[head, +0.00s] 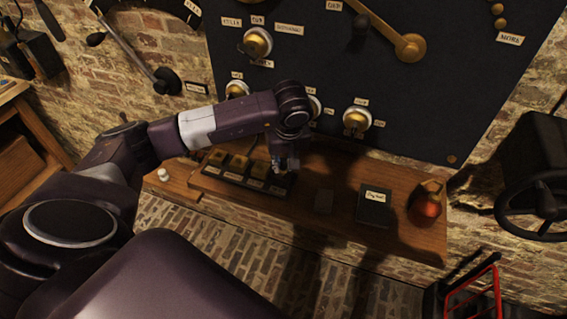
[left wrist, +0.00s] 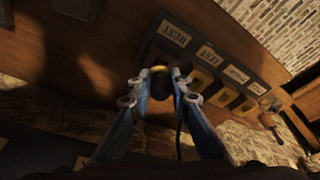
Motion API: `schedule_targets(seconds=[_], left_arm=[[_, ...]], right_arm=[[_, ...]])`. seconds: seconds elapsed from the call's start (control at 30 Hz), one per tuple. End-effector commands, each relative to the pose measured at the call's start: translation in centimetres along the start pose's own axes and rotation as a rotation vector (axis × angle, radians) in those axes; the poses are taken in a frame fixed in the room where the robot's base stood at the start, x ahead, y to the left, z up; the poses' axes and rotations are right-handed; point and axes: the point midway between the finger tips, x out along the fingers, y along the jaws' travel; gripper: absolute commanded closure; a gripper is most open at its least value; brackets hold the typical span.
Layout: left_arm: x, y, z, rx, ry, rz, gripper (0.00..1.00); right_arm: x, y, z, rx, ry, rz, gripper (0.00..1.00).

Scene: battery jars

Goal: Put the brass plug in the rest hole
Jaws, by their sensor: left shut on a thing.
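My left gripper (head: 285,165) reaches down over the right end of a dark block (head: 208,182) on the wooden shelf. In the left wrist view the gripper (left wrist: 161,82) is shut on the plug (left wrist: 160,90), which has a dark body with a brass-coloured ring at its far end. A thin dark cord seems to trail from it. The plug points at the end of the block (left wrist: 225,48) near the label REST (left wrist: 174,34). The rest hole is not seen, perhaps hidden behind the plug. I cannot tell whether the plug touches the block. My right gripper is not in view.
Brass-coloured plates (head: 237,162) line the block. A dark labelled box (head: 375,208) and an orange lantern (head: 427,204) stand on the shelf's right. A small white knob (head: 163,175) is at its left. A dark panel (head: 430,90) with brass fittings rises behind.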

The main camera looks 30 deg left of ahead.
Motion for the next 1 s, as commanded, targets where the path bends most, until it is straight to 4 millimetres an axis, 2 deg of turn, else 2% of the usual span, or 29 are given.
schedule_targets(seconds=[1.0], left_arm=[[1.5, 0.0, 0.4, 0.0, 0.0, 0.0, 1.0]], right_arm=[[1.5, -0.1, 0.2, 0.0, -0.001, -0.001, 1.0]])
